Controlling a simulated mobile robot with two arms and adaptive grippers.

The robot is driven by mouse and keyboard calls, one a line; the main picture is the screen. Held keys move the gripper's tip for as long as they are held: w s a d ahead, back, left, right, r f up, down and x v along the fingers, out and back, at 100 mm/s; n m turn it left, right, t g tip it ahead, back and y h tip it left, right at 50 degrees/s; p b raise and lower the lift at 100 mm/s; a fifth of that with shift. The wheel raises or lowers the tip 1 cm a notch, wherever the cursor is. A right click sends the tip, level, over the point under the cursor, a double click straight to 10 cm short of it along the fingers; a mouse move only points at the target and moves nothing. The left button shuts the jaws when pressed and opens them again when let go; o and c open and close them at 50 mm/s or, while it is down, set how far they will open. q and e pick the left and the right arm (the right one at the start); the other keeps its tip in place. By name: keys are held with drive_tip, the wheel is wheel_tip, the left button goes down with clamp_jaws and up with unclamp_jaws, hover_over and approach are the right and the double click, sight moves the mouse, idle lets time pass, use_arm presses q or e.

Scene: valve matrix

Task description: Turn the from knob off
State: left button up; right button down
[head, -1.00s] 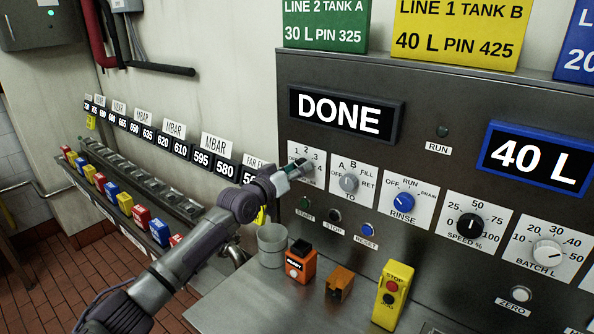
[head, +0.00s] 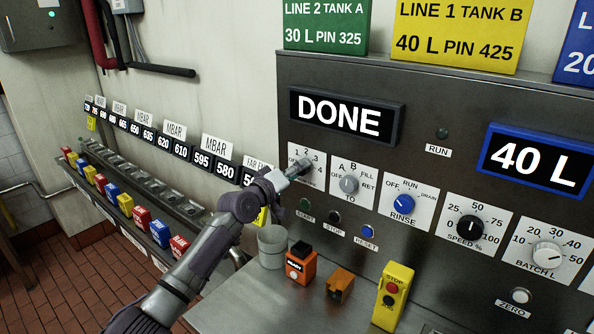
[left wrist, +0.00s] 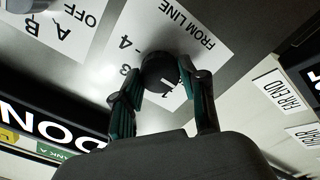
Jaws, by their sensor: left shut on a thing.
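The from knob is the dark round knob (left wrist: 160,70) on the white FROM LINE plate (left wrist: 200,32) in the left wrist view. In the head view its plate is the leftmost on the panel, marked 1 to 4, and the knob (head: 306,165) is partly covered by my gripper. My left gripper (left wrist: 163,80) has its green and black fingers on either side of the knob, shut on it. It also shows in the head view (head: 293,172). A white pointer mark shows on the knob, but its exact setting is hard to read. My right gripper is not in view.
The TO knob (head: 349,184) and the blue RINSE knob (head: 404,203) are to the right. The display (head: 340,115) reads DONE. Below are push buttons, a grey cup (head: 272,247), an orange box (head: 300,264) and a yellow STOP box (head: 392,296) on the steel shelf.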

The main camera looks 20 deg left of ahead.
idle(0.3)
use_arm(q)
drive_tip(key=o, duration=1.1)
drive_tip(key=shift+o, duration=0.2)
drive_tip(key=v, duration=1.2)
